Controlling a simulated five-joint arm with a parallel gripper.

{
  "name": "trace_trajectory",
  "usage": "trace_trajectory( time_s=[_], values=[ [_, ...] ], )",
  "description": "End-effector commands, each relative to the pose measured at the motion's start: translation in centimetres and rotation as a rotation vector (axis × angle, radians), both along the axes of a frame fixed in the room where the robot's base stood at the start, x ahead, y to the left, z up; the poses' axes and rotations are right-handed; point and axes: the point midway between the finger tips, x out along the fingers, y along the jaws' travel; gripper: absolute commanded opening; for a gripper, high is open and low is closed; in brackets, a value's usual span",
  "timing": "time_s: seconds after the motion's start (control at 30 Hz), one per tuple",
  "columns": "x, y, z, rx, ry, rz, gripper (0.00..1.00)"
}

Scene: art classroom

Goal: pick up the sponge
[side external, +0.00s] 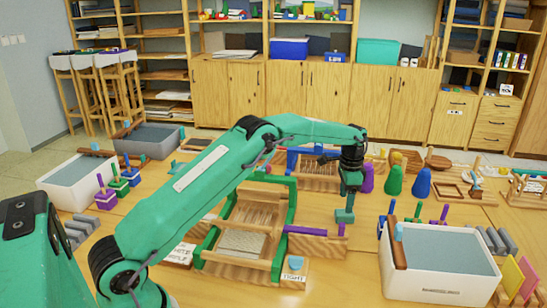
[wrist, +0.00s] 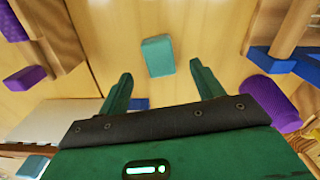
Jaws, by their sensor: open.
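A small teal block that looks like the sponge (wrist: 158,56) lies on the wooden table, in the gap between my fingertips in the wrist view and a little beyond them. In the side external view, a teal block (side external: 344,215) shows directly below my gripper (side external: 349,192), which points down. My gripper's two green fingers (wrist: 160,72) are spread apart with nothing held between them. Whether the fingertips touch the sponge cannot be told.
A wooden loom with a green frame (side external: 206,243) stands left of my gripper. A white tub (side external: 440,287) stands to the right. Bare table surrounds the sponge.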

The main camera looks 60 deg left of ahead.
Motion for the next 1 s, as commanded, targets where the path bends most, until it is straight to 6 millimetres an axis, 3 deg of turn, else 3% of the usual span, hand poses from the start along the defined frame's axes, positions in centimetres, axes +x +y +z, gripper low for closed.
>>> trace_trajectory(
  time_s=[0.17, 0.6, 1.0],
  values=[
    [0.0, 0.0, -0.6, 0.0, 0.0, 0.0, 0.66],
    [0.0, -0.2, -4.9, 0.0, 0.001, 0.0, 0.66],
    [0.0, -0.2, -5.2, -0.001, -0.001, 0.0, 0.66]
  ],
)
